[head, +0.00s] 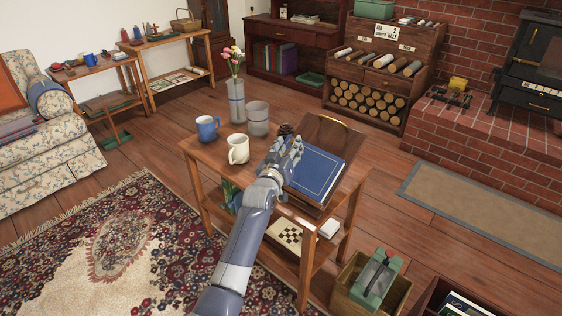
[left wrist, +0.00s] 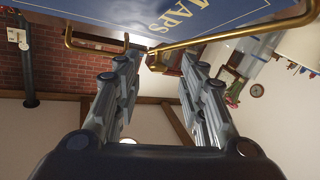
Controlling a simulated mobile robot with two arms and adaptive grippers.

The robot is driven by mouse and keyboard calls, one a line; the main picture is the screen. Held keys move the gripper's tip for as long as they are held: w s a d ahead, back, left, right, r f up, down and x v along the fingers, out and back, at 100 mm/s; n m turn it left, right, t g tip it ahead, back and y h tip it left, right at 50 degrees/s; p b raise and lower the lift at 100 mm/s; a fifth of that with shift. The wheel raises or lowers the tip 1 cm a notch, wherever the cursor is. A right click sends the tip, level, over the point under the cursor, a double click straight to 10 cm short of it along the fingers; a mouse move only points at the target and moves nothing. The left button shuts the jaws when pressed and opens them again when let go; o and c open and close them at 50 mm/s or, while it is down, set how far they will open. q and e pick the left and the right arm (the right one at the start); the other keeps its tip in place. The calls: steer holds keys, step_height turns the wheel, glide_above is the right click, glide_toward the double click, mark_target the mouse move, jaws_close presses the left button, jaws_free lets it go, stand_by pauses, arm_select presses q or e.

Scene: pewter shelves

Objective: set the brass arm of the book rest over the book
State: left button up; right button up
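A blue book (head: 318,171) with a gold border lies on a tilted wooden book rest (head: 327,135) on the small table. In the left wrist view the book (left wrist: 170,12) shows "MAPS" on its cover. A short brass piece (head: 333,119) shows at the top of the rest. In the left wrist view a thin brass arm (left wrist: 225,35) crosses near the book's edge, its bent end close to the fingertips. My left gripper (head: 287,150) is at the book's left side. In its wrist view the gripper (left wrist: 160,62) has its fingers apart; contact with the brass is unclear. My right gripper is out of view.
A crate (head: 345,293) with a green item stands on the floor at the front right.

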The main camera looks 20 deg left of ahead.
arm_select(q)
steer(key=s, duration=0.8)
steer(key=shift+s+d, duration=0.15)
